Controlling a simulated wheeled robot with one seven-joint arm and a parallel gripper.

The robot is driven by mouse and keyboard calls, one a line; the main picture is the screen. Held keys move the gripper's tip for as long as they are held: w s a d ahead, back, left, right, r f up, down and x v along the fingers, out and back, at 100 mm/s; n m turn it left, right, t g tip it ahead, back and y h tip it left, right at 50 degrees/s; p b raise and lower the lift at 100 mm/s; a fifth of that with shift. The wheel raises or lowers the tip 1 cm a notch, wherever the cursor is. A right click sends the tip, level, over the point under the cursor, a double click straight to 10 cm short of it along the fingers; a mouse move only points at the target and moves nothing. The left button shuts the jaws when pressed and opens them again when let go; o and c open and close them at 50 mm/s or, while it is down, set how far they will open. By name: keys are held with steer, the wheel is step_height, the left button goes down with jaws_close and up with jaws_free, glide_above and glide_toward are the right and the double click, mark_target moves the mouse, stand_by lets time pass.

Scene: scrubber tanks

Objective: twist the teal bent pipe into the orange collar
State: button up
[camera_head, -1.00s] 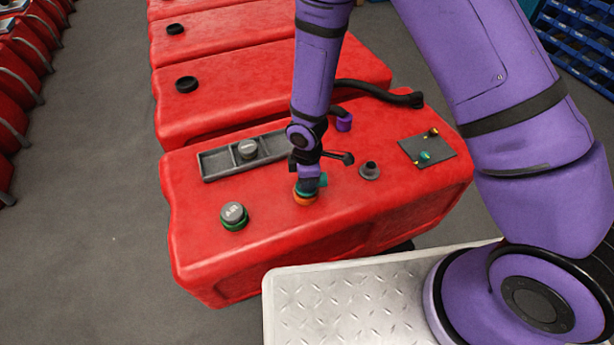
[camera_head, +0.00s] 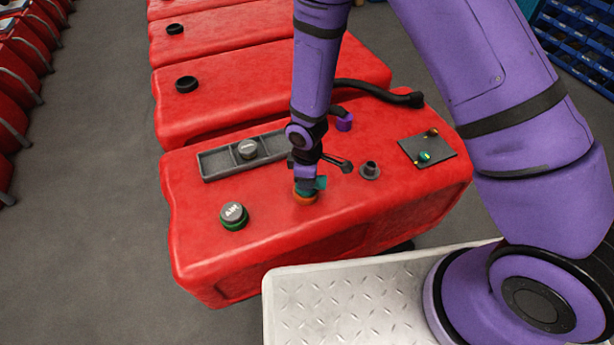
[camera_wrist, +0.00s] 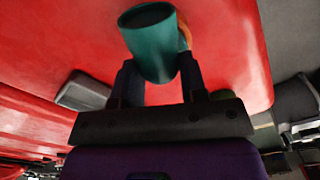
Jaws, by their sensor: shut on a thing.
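The teal bent pipe (camera_head: 319,183) stands at the orange collar (camera_head: 304,198) on top of the front red tank. Its side arm points to the right in the head view. My gripper (camera_head: 305,180) comes down from above and is shut on the pipe. In the wrist view the teal pipe (camera_wrist: 153,45) shows its open end, with the dark fingers of my gripper (camera_wrist: 158,85) on either side of it. A sliver of the orange collar (camera_wrist: 184,38) shows behind the pipe. How deep the pipe sits in the collar is hidden.
On the same red tank (camera_head: 400,205) are a grey cap on a green ring (camera_head: 234,216), a grey tray (camera_head: 215,163) holding another cap, a dark grey port (camera_head: 370,170), a purple elbow (camera_head: 343,122) and a dark plate (camera_head: 425,150) with small fittings.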

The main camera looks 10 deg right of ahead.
steer(key=shift+f, duration=0.45)
steer(key=shift+c, duration=0.4)
steer(key=o, duration=1.7)
steer(key=shift+r, duration=0.1)
steer(key=shift+r, duration=3.45)
